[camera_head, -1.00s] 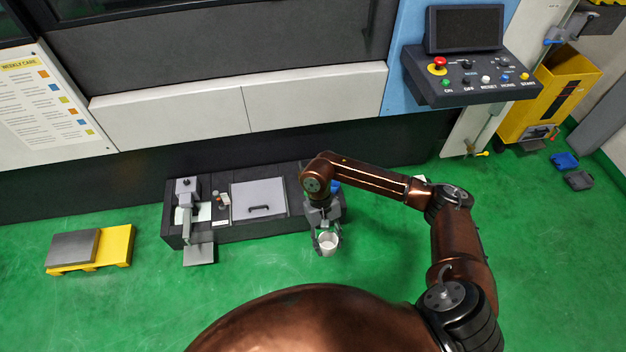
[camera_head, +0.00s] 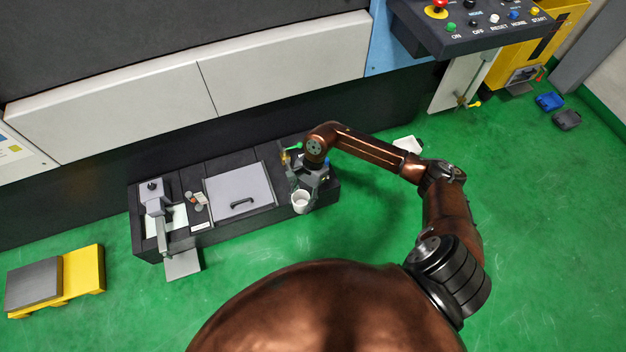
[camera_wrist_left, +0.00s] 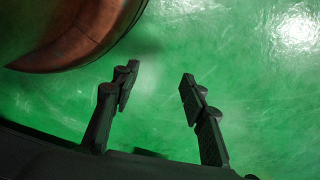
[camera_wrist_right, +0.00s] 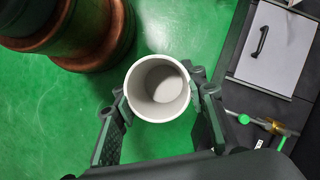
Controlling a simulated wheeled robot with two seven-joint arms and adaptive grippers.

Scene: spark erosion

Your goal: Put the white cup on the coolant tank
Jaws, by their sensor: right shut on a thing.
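The white cup (camera_head: 301,203) is upright in my right gripper (camera_head: 303,192), near the front right edge of the dark tank. In the right wrist view, the cup (camera_wrist_right: 158,88) is seen from above, empty, with the right gripper's fingers (camera_wrist_right: 160,105) shut on its sides. Green floor shows beneath it there. The coolant tank (camera_head: 188,252) is a long, low, dark box against the machine, with a grey handled lid (camera_head: 240,188) on top. My left gripper (camera_wrist_left: 155,90) is open and empty above the green floor; the head view does not show it.
A valve with a green handle (camera_wrist_right: 245,119) is close to the right gripper. A yellow pallet (camera_head: 84,275) is at left. Open floor lies in front.

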